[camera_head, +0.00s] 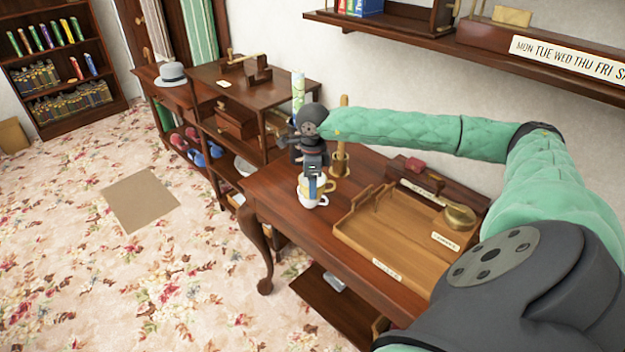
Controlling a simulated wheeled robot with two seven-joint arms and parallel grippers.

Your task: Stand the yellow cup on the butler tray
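The butler tray (365,247) is a wooden tray with raised sides, lying on the front right part of the dark wooden table. Left of the tray, near the table's left edge, a cup with yellowish sides and a yellow handle (331,186) shows just above a white cup (310,201). I cannot tell whether the yellow cup sits in the white one or behind it. My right gripper (313,188) points down at the cups and partly hides them. Its fingers are too small to tell whether they hold a cup. My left gripper is out of view.
A brass post (340,160) stands close behind the cups. A brass bell (459,216) is at the tray's right end, and a dark wooden stand (412,178) lies behind the tray. A wall shelf (400,35) hangs above.

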